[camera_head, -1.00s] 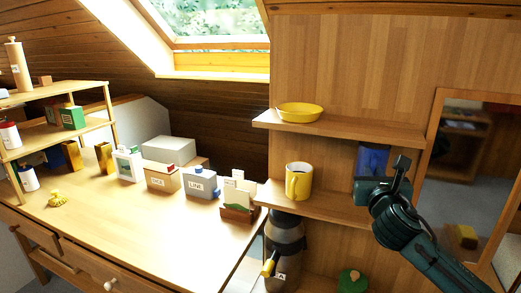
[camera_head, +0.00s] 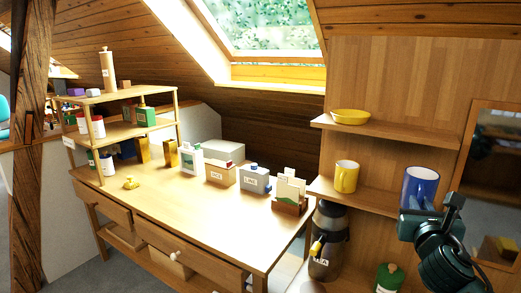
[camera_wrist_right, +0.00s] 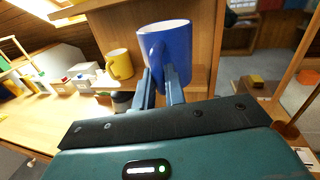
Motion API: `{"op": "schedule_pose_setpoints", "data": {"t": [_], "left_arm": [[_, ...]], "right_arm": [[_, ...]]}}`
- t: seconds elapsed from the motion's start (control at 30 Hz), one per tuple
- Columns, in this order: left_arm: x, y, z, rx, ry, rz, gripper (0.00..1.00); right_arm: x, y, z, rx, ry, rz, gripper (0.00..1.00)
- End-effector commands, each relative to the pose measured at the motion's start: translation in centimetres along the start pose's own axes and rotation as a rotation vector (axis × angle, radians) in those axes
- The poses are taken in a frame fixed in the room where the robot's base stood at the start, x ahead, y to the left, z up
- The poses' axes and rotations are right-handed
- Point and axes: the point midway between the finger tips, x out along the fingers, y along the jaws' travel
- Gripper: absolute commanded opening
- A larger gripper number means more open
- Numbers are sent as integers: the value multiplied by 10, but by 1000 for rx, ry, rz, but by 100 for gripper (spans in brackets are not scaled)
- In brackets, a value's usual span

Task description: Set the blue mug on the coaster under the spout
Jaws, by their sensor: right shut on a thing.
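The blue mug (camera_head: 420,188) is upright at the right end of the middle shelf in the head view. My right gripper (camera_head: 430,208) is in front of it. In the right wrist view, the two fingers (camera_wrist_right: 160,80) are shut on the near side of the blue mug (camera_wrist_right: 172,45), by its handle. Whether its base touches the shelf is hidden. A dark dispenser (camera_head: 328,240) labelled TEA stands below the shelf, with a yellow-handled spout (camera_head: 318,246). I cannot make out a coaster. My left gripper is not in view.
A yellow mug (camera_head: 346,176) stands left of the blue mug on the middle shelf (camera_head: 375,198). A yellow bowl (camera_head: 350,117) sits on the shelf above. A green container (camera_head: 389,278) is low at right. The desk (camera_head: 190,208) has a clear front part.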

Motion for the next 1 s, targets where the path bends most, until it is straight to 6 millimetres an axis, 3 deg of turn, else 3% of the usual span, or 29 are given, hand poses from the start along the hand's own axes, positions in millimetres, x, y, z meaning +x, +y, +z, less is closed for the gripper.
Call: {"op": "schedule_pose_setpoints", "data": {"t": [0.03, 0.17, 0.3, 0.43, 0.6, 0.8, 1.0], "left_arm": [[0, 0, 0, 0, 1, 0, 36], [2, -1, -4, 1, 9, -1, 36], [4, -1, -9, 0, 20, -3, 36], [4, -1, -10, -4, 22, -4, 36], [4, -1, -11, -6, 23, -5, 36], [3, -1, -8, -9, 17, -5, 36], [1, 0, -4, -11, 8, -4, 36]], "right_arm": [[-12, 11, -17, -6, 6, 28, 0], [-43, 32, -48, -16, -2, 86, 0], [-89, 55, -81, -18, -8, 163, 0], [-138, 73, -104, -9, -12, 235, 0], [-189, 86, -119, 5, -13, 300, 0], [-217, 92, -123, 11, -16, 334, 0], [-220, 93, -123, 13, -17, 337, 0]]}}
